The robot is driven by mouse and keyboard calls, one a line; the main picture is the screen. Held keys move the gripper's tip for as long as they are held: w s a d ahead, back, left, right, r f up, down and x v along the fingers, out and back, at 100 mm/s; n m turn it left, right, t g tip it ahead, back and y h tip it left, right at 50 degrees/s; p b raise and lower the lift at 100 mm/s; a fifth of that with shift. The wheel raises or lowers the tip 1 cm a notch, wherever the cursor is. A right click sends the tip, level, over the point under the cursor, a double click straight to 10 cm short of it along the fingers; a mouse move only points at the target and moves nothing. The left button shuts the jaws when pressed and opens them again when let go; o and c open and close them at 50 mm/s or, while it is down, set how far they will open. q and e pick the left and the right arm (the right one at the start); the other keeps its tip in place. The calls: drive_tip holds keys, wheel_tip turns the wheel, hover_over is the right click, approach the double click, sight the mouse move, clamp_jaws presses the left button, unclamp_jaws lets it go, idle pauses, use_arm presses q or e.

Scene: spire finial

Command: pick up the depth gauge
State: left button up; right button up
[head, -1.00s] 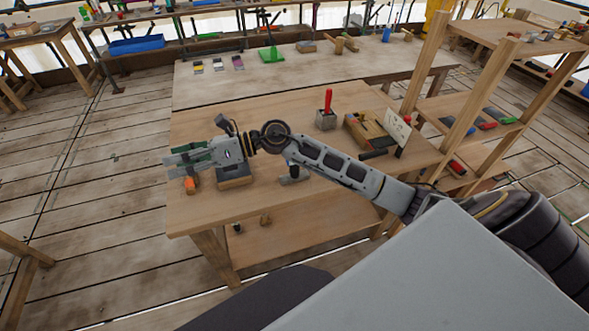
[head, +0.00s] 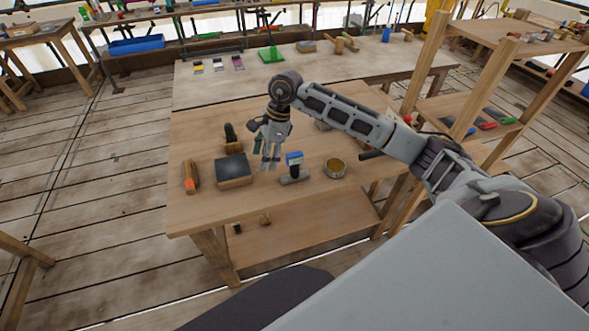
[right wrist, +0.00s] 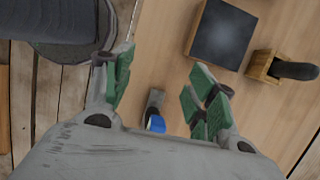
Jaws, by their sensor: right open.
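The depth gauge (head: 294,170), with a blue head on a dark stem and a grey bar base, stands upright on the near wooden bench. My right gripper (head: 269,164) is open and empty, pointing down just left of and behind the gauge, apart from it. In the right wrist view the green-padded fingers (right wrist: 161,82) are spread wide. The blue and grey gauge (right wrist: 155,122) shows low between them, partly hidden by the gripper body. My left gripper is not in view.
On the bench (head: 210,215), a dark-topped block (head: 233,170) and an orange-ended wooden tool (head: 190,177) lie left of the gauge. A dark-handled tool (head: 231,135) stands behind the block. A round tin (head: 335,167) is right. The bench's front strip is clear.

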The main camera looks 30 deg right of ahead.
sight(293, 155)
drive_tip(key=d+h, duration=0.1)
drive_tip(key=d, duration=0.2)
drive_tip(key=d+r+h, duration=0.1)
drive_tip(key=d, duration=0.2)
drive_tip(key=d+h, duration=0.1)
drive_tip(key=d, duration=0.3)
drive_tip(key=shift+r+g+h, duration=0.4)
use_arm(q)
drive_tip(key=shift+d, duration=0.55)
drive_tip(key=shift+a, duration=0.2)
use_arm(e)
drive_tip(key=shift+f, duration=0.1)
